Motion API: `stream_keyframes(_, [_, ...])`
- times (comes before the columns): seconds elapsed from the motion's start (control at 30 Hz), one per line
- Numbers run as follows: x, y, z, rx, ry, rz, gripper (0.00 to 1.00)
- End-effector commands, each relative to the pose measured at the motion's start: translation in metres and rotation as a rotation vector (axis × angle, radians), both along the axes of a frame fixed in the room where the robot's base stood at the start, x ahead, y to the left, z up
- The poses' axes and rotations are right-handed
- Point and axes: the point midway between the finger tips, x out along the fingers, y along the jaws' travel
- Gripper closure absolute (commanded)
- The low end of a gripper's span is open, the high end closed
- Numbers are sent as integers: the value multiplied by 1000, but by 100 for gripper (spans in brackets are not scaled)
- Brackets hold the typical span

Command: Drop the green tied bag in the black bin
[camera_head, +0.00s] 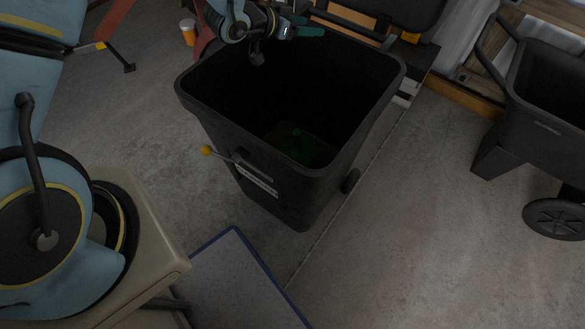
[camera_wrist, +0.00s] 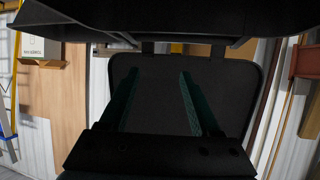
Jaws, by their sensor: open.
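The black bin (camera_head: 222,112) stands upright on the floor with its top open. A dark green shape, which looks like the green tied bag (camera_head: 297,146), lies deep inside it on the bottom; shadow hides its outline and knot. My gripper (camera_head: 312,26) is above the bin's back rim, well above the green shape and apart from it. In the wrist view my gripper (camera_wrist: 157,88) shows two teal fingers spread apart with nothing between them. The bin's black lid (camera_wrist: 157,75) appears behind the fingers.
A black wheeled cart (camera_head: 545,115) stands at the right. A yellow-knobbed lever (camera_head: 207,151) shows by the bin's front left. An orange cup (camera_head: 188,30) is on the floor at the back left. Concrete floor (camera_head: 420,220) right of the bin is clear.

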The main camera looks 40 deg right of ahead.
Motion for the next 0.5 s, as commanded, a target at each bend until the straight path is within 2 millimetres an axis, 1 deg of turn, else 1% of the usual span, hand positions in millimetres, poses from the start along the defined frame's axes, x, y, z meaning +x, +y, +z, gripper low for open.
stream_keyframes(0.17, [1,24,10,-2,-1,4,36])
stream_keyframes(0.3, [0,50,23,-3,-1,4,36])
stream_keyframes(0.5, [-1,80,39,-3,-1,3,36])
